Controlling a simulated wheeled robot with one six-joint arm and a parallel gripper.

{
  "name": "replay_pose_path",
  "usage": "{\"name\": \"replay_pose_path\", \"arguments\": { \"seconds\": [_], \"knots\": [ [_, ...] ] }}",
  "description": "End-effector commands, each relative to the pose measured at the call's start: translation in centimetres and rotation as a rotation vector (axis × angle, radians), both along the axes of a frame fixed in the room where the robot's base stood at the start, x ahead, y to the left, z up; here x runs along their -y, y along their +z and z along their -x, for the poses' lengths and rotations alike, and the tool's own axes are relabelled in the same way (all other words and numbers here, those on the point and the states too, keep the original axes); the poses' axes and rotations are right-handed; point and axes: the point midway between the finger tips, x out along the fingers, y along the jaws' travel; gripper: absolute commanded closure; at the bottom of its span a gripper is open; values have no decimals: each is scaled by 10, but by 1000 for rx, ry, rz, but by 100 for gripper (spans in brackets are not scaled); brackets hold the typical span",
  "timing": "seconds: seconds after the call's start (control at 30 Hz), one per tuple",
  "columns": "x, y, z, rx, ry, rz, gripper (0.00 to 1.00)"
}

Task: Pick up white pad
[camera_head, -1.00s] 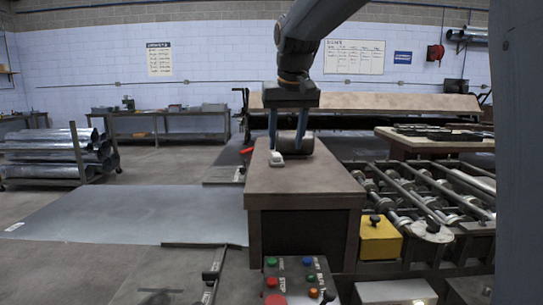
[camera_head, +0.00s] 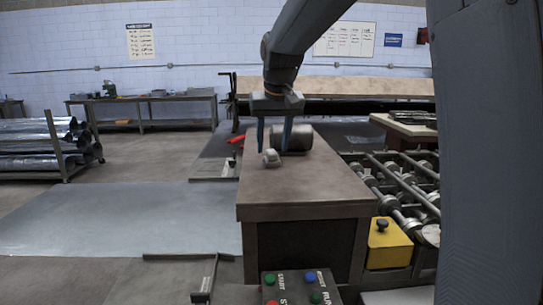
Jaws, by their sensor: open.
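The white pad (camera_head: 271,159) is a small pale piece on the brown-topped cabinet (camera_head: 310,185), near its far left edge. My gripper (camera_head: 273,150) points down with its two blue fingers apart. The fingertips are at the pad, one at its left and one behind its right side. I cannot tell whether they touch it. A grey cylinder (camera_head: 299,138) lies just behind and to the right of the pad, partly hidden by the right finger.
A control box with coloured buttons (camera_head: 300,288) stands in front of the cabinet. A roller conveyor (camera_head: 395,185) and a yellow box (camera_head: 388,245) are at the right. A red-handled item (camera_head: 236,139) is left of the cylinder. The near cabinet top is clear.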

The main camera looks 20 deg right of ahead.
Motion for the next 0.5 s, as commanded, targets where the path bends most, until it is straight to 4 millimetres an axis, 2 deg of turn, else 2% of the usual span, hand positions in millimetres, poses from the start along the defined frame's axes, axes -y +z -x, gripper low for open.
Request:
{"name": "replay_pose_path", "arguments": {
  "seconds": [0.2, 0.43, 0.5],
  "knots": [
    [0, -19, -7, 0, 1, -1, 55],
    [0, -20, -8, 1, 1, 0, 55],
    [0, -20, -8, 1, 1, 0, 65]
  ]
}}
